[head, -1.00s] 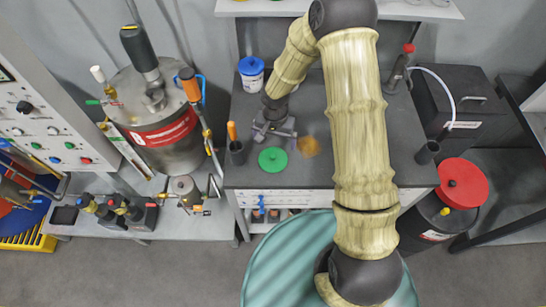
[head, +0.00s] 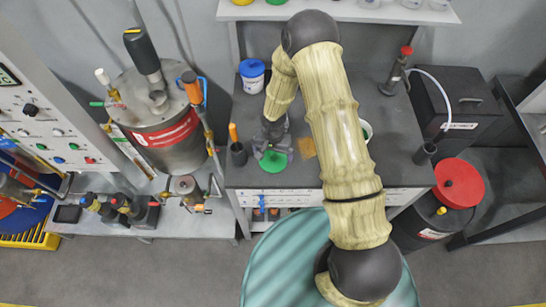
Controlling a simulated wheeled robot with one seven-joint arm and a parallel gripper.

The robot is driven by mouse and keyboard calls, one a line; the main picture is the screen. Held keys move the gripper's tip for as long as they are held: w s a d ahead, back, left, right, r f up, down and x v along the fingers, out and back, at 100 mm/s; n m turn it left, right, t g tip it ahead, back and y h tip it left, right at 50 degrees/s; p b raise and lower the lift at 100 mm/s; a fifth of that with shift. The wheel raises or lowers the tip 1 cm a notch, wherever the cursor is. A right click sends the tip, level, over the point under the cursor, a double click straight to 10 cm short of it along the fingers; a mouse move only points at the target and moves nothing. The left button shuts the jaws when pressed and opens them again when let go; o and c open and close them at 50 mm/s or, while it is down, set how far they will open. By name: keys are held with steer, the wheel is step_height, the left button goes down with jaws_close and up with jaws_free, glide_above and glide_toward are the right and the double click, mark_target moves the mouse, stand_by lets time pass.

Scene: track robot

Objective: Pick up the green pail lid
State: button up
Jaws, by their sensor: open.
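The green pail lid (head: 273,163) is a round green disc lying on the dark bench top, near its front edge left of the middle. My gripper (head: 271,153) is open and points down at the lid's back part, covering some of it. Whether the fingers touch the lid cannot be told from this view. A white pail with a green inside (head: 366,131) stands on the bench, mostly hidden behind my arm.
An orange-brown square (head: 302,148) lies right of the lid. A dark cup with an orange-handled tool (head: 237,152) stands close left. A white tub with a blue lid (head: 252,75) stands behind. A burner with a red top (head: 393,79) is at the back right.

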mark_target(273, 156)
steer(key=shift+f, duration=0.75)
steer(key=c, duration=0.7)
steer(key=shift+r, duration=0.1)
step_height(273, 156, up, 10)
steer(key=shift+f+b, duration=0.1)
steer(key=shift+b, duration=1.1)
